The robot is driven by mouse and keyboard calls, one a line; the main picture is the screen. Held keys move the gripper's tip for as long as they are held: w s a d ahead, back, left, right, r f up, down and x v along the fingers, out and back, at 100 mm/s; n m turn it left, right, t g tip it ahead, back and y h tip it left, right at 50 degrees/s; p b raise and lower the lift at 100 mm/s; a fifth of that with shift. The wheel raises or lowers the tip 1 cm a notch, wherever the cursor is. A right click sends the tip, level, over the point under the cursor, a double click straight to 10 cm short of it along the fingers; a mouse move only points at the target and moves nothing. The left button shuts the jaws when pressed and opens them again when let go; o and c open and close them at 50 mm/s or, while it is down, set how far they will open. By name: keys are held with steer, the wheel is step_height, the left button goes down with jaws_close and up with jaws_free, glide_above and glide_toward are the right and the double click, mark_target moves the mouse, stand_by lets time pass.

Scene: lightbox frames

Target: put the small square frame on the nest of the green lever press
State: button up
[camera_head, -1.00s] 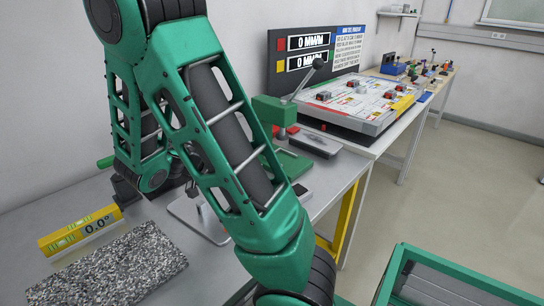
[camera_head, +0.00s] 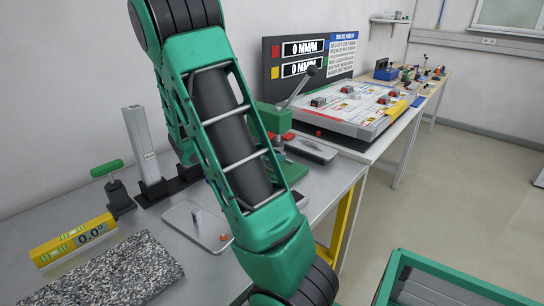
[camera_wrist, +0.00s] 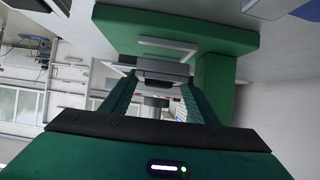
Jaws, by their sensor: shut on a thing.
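The green lever press (camera_head: 272,116), with its dark lever slanting up to the right, stands on the bench beyond my arm in the head view. Part of its green base (camera_head: 294,171) shows past my arm; the nest itself I cannot make out. My forearm hides the gripper in the head view.
A grey plate (camera_head: 186,229) with a small peg lies in front of the press. A metal post (camera_head: 141,145), green-handled tool (camera_head: 107,171), yellow level (camera_head: 73,241) and speckled slab (camera_head: 105,272) stand left. A board with displays (camera_head: 300,60) rises behind.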

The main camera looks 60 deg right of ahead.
steer(key=shift+s+d, duration=0.15)
steer(key=shift+d, duration=0.4)
steer(key=shift+x, duration=0.95)
steer(key=shift+f, duration=0.3)
steer(key=shift+f, duration=0.6)
steer(key=o, duration=1.1)
steer(key=shift+o, duration=0.2)
